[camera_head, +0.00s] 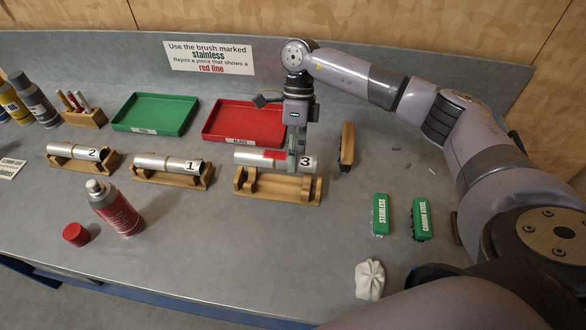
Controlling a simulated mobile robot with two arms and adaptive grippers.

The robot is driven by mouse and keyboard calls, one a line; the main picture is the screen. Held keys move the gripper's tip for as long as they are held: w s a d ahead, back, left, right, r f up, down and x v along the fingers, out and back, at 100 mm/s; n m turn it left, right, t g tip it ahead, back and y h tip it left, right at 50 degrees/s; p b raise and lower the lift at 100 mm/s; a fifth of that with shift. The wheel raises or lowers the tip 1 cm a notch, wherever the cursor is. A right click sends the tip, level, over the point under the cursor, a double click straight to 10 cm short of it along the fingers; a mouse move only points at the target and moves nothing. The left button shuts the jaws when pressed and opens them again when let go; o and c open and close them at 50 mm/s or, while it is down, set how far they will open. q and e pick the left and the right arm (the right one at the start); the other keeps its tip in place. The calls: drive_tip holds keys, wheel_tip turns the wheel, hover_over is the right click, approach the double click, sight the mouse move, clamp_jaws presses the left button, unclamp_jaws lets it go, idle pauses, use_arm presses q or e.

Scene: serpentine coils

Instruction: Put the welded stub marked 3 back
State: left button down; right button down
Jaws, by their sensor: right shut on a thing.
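The welded stub marked 3 (254,158) is a silver tube with a red patch near its middle and a black 3 at its right end. My right gripper (292,160) points down and is shut on the stub, just right of the red patch. The stub lies level, crosswise, and seems a little above its wooden cradle (278,187). My left gripper is not in view.
Stub 2 (70,151) and stub 1 (160,162) rest in cradles to the left. A green tray (155,113) and a red tray (222,121) stand behind. A red spray can (118,210) stands in front. Green stainless (381,214) and carbon steel (422,218) brushes lie right.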

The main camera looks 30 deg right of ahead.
wheel_tip(320, 180, down, 3)
wheel_tip(320, 180, down, 4)
drive_tip(key=shift+r+p, duration=0.15)
drive_tip(key=shift+p, duration=0.65)
drive_tip(key=shift+f, duration=0.25)
drive_tip(key=c, duration=1.1)
unclamp_jaws()
